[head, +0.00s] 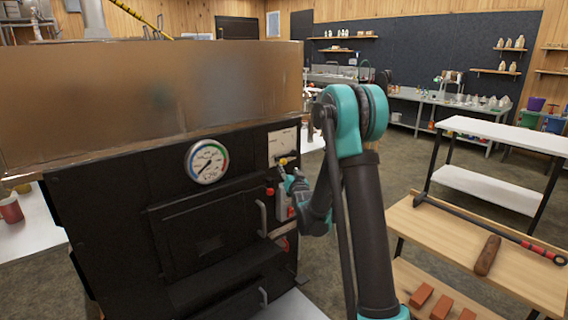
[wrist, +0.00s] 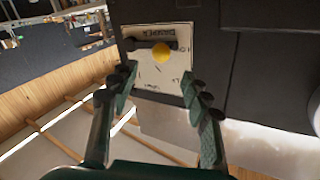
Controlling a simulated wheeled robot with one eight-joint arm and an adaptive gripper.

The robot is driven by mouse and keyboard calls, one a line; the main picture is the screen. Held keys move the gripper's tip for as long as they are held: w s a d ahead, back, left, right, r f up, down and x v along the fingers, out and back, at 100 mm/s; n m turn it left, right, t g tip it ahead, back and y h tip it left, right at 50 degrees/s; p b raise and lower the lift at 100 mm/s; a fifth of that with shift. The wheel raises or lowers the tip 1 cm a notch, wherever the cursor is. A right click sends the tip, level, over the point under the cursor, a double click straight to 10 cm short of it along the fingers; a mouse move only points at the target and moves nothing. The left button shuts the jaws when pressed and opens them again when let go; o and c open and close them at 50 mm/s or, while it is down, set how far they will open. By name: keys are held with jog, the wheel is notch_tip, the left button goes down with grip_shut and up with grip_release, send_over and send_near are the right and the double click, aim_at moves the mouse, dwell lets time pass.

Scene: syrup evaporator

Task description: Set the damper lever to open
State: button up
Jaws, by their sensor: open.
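The damper plate (head: 281,143) is a pale label panel on the right part of the black evaporator front. In the wrist view the plate (wrist: 150,76) appears upside down, with the word DAMPER on it. The damper lever is a dark bar (wrist: 140,44) across the plate with a round yellow knob (wrist: 162,53); the knob also shows in the head view (head: 283,161). My gripper (wrist: 161,84) is open and empty, its two fingers spread either side of the plate, with the knob ahead of the gap. In the head view my gripper (head: 286,178) is just below the knob, partly hidden by my arm.
A round gauge (head: 207,162) and a black firebox door (head: 210,225) with a handle (head: 263,218) are left of the plate. Open floor lies behind.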

aim_at(285, 163)
jog(key=w, duration=0.3)
jog(key=w+a, duration=0.1)
jog(key=w, duration=0.6)
jog(key=shift+a, duration=0.3)
jog(key=shift+c, duration=0.6)
grip_shut()
